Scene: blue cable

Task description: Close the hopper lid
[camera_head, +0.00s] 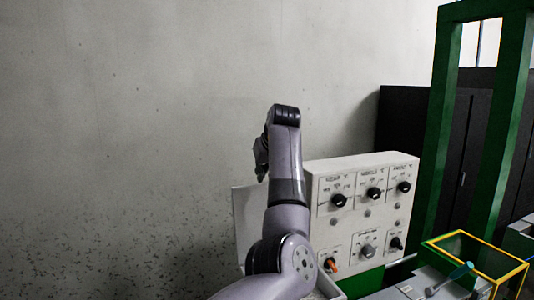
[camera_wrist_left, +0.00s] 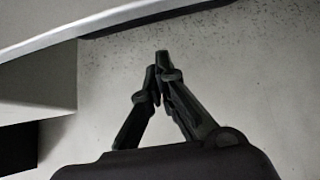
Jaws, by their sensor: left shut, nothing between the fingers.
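A light grey upright panel (camera_head: 243,215), apparently the raised hopper lid, stands left of the control box and is partly hidden by my left arm. A pale rim (camera_head: 328,284) below it may be the hopper; most of it is hidden behind my arm. My left gripper (camera_head: 261,158) is up above the panel, near the wall, seen from the side. In the left wrist view its fingers (camera_wrist_left: 156,75) are together and empty. A pale edge (camera_wrist_left: 90,27), perhaps the lid, crosses the top of that view, apparently apart from the fingertips. My right gripper is not in view.
A white control box (camera_head: 366,205) with several black knobs stands just right of my arm. A yellow-edged clear box (camera_head: 478,254) and a green frame (camera_head: 445,110) are at the right. The speckled wall (camera_head: 130,130) fills the left; the space before it looks free.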

